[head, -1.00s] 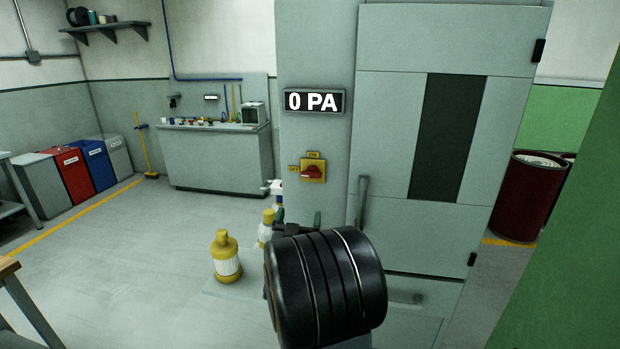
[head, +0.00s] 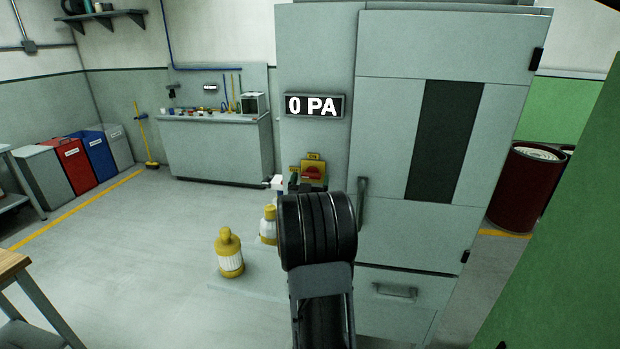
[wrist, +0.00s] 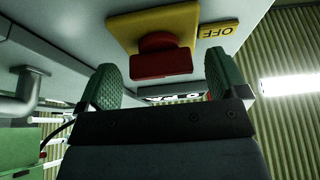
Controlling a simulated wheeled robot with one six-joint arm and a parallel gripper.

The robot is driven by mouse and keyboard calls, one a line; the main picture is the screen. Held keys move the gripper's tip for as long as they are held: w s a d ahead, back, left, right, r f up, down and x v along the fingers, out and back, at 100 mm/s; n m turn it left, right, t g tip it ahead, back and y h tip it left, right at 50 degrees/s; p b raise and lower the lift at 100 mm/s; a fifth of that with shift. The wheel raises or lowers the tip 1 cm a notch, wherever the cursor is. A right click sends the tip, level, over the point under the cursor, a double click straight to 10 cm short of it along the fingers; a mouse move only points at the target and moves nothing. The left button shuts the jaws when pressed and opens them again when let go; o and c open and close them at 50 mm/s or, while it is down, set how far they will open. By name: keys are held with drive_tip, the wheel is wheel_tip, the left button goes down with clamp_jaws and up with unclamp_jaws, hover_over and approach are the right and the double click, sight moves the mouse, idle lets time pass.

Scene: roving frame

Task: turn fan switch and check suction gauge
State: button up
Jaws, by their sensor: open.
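The red fan switch (head: 313,173) sits on a yellow plate on the grey cabinet's front, with a yellow label above it and another at its left. The suction gauge (head: 315,105) above it reads 0 PA. In the wrist view the red switch knob (wrist: 160,58) shows near the top, between the green pads of my gripper (wrist: 164,80). The jaws are apart and empty; I cannot tell whether the pads touch the knob. The yellow OFF label (wrist: 208,37) is beside the plate. In the head view my arm hides most of the gripper.
The cabinet's door handle (head: 362,203) stands out just right of my arm. Yellow-capped bottles (head: 229,253) stand at the cabinet's left foot. A dark red drum (head: 525,187) is at the right. The floor at left is clear.

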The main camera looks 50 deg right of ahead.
idle(0.3)
drive_tip(key=c, duration=0.9)
drive_tip(key=shift+c, duration=0.2)
